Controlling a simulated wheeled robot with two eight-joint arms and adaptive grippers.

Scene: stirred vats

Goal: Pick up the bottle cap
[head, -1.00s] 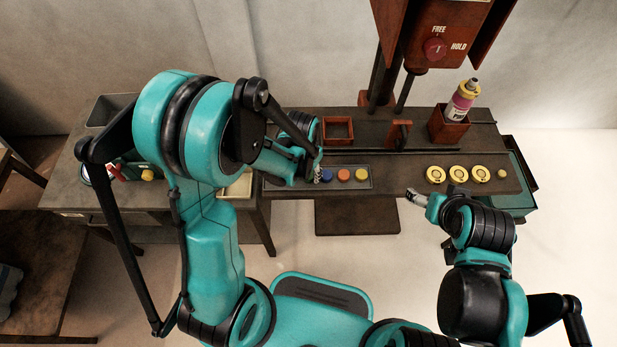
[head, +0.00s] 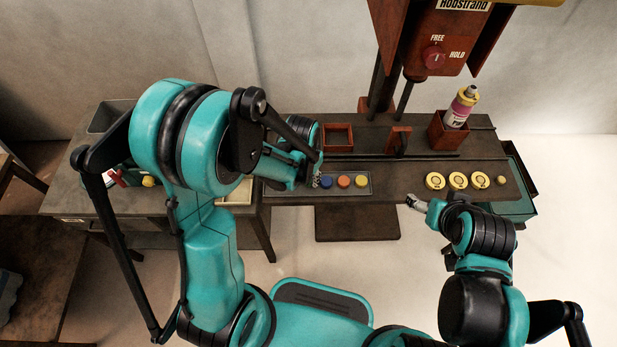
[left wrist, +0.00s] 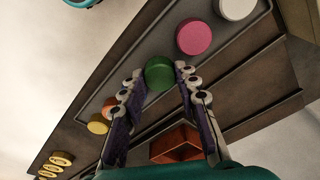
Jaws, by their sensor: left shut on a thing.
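A green round cap (left wrist: 159,73) sits between the two fingertips of my left gripper (left wrist: 156,78) in the left wrist view. The fingers are shut on its sides. In the head view my left gripper (head: 316,181) is at the left part of a shallow grey tray (head: 350,193), and the arm hides the green cap there. I cannot tell whether the cap is clear of the tray floor. Blue (head: 327,182), orange (head: 344,181) and yellow (head: 361,181) caps lie to its right. My right gripper (head: 411,201) is in front of the bench, its opening too small to judge.
Pink (left wrist: 194,37) and white (left wrist: 237,7) caps lie in the tray beyond the green one. Yellow lids (head: 458,180) sit at the bench's right. A bottle (head: 460,106) leans in a red-brown holder (head: 449,135). An open square box (head: 338,137) stands behind the tray.

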